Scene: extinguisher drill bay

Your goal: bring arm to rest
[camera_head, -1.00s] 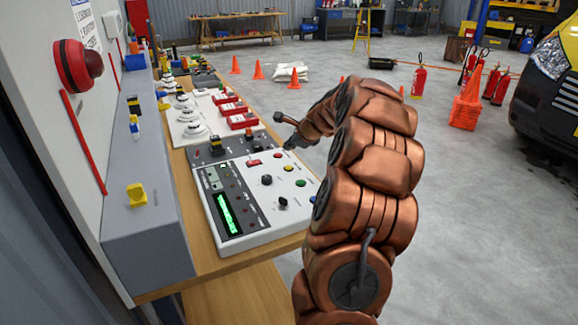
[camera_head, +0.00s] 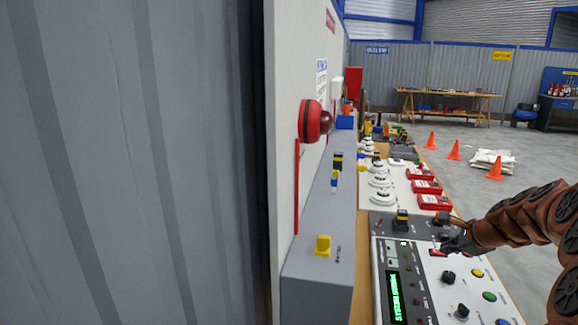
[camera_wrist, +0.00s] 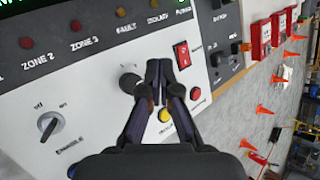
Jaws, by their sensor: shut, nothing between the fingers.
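My gripper (camera_head: 456,243) is at the right of the head view, at the end of my copper-coloured arm, over the far part of a white control panel (camera_head: 455,290) with a green lit display (camera_head: 394,296). In the wrist view my gripper (camera_wrist: 158,68) has its two dark fingers together with nothing between them. They overlap the panel beside a black knob (camera_wrist: 130,82), with a red rocker switch (camera_wrist: 181,54) to their right. A yellow button (camera_wrist: 166,115) shows between the finger bases. I cannot tell whether the fingertips touch the panel.
A grey ledge (camera_head: 318,262) with yellow and blue pieces runs along the left wall, below a red alarm bell (camera_head: 310,121). White detectors (camera_head: 381,181) and red call boxes (camera_head: 434,202) stand farther along the bench.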

